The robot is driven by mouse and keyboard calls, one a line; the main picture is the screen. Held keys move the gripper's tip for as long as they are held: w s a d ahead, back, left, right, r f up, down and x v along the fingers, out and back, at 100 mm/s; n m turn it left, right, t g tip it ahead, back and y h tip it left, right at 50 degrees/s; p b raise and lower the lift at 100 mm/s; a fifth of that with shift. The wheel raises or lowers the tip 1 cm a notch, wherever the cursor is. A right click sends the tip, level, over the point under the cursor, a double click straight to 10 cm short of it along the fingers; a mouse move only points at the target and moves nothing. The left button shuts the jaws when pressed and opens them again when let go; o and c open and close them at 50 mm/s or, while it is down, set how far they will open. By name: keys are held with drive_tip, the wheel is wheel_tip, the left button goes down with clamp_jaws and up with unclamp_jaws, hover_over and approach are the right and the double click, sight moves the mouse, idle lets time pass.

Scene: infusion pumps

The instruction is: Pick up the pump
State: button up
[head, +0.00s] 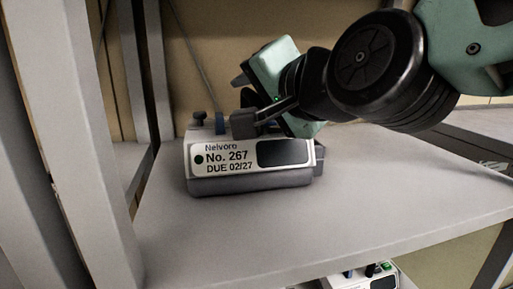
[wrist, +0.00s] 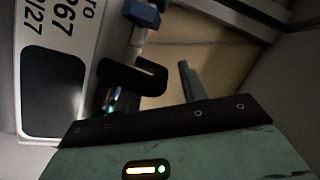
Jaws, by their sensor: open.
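The pump (head: 250,182) stands upright on a grey shelf, its front facing my head camera. Its white label reads "Nelvoro No. 267 DUE 02/27", beside a dark screen. A dark knob and a blue part show at its top left. My gripper (head: 240,102) is open, just above and behind the pump's top edge, with one dark finger close to that edge. In the wrist view the pump (wrist: 88,45) fills the upper left, turned sideways, and the space between my gripper's fingers (wrist: 168,78) shows no pump body. I cannot tell whether a finger touches the pump.
The shelf (head: 320,215) is clear in front of the pump and to its right. A grey upright post (head: 70,130) stands at the left. Another pump (head: 370,278) partly shows on a lower level. A tan wall is behind.

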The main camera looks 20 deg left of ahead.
drive_tip(key=shift+w+a, duration=0.35)
drive_tip(key=shift+f, duration=0.1)
clamp_jaws()
idle(1.1)
drive_tip(key=shift+r, duration=0.2)
